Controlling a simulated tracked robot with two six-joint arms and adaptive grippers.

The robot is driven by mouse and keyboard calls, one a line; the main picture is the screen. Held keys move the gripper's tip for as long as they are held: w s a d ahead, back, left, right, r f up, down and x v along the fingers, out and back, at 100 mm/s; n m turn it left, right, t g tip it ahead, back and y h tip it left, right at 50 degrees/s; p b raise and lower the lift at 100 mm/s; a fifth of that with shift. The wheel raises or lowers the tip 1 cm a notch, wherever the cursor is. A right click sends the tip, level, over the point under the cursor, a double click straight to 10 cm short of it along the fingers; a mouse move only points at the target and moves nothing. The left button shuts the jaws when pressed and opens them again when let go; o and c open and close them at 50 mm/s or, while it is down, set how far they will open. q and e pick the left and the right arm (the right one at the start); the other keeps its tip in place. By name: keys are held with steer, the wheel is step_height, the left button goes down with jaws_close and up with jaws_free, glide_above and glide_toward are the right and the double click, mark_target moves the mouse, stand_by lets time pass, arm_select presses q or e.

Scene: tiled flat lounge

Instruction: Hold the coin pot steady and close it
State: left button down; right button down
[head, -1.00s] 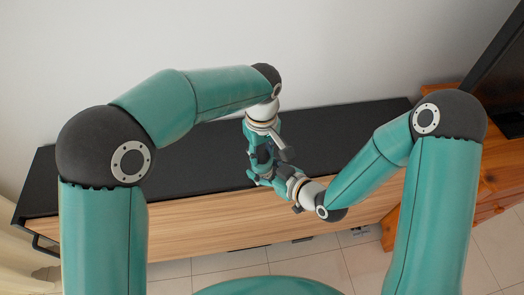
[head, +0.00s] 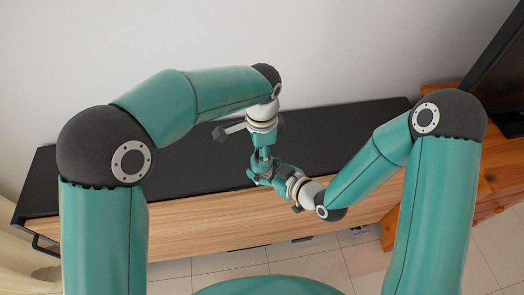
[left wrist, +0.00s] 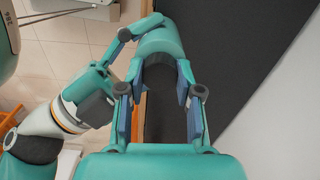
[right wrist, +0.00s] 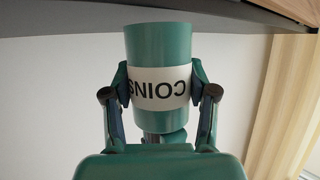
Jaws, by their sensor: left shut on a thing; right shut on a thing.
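The coin pot (right wrist: 160,48) is a teal cylinder with a white band reading COINS, upside down in the right wrist view. My right gripper (right wrist: 158,92) is shut on its sides at the band. Whether a gap is left between lid and pot cannot be told. In the head view my left gripper (head: 262,160) is directly above my right gripper (head: 264,178), and they mostly hide the pot.
The long cabinet (head: 340,140) with a black top and wooden front lies below the grippers; its top looks clear. A white wall stands behind. A reddish wooden piece of furniture (head: 490,195) and a dark screen (head: 500,80) are at the right.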

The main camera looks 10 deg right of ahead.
arm_select(q)
steer(key=c, duration=0.7)
jaws_free()
step_height(320, 180, up, 12)
stand_by(0.4)
